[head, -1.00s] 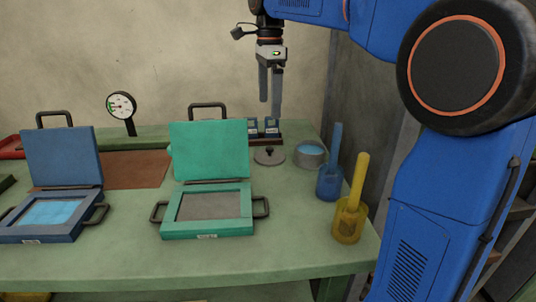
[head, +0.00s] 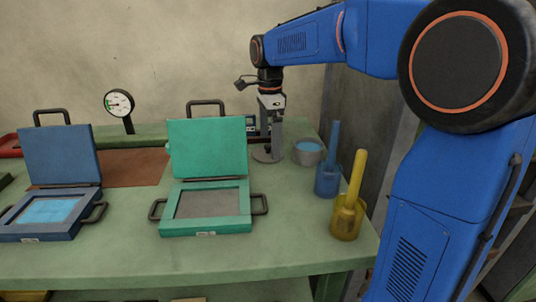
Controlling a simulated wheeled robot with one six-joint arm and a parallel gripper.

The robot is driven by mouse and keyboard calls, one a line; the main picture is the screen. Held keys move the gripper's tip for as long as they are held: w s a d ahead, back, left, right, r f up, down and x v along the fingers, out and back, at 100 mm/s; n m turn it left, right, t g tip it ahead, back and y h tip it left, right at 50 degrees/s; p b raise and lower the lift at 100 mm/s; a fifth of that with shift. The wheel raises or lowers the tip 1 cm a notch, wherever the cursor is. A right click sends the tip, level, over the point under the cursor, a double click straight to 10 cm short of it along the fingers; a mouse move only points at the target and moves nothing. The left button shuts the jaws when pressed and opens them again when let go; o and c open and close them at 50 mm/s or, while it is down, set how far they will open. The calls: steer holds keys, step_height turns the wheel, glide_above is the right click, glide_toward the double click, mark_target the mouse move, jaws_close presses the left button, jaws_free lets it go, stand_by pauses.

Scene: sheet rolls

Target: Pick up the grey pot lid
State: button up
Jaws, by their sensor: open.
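The grey pot lid (head: 262,158) is a small flat disc lying on the green table near the back, just right of the open teal case. My gripper (head: 270,154) points straight down over the lid, its fingers reaching to about the lid's level. The fingers are open and hide the lid's knob and much of its top. I cannot tell whether the fingertips touch the lid. The grey pot (head: 308,153) with light blue contents stands uncovered just to the right of the lid.
The teal case (head: 206,224) stands close on the left, its cover upright. A blue case (head: 38,228) and a dial gauge (head: 119,103) are farther left. A blue cup (head: 327,182) and a yellow cup (head: 346,222) with upright handles stand at the right edge. The table's front is clear.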

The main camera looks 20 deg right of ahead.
mark_target(268, 150)
steer(key=shift+f, duration=1.25)
steer(key=c, duration=1.1)
steer(key=shift+c, duration=0.2)
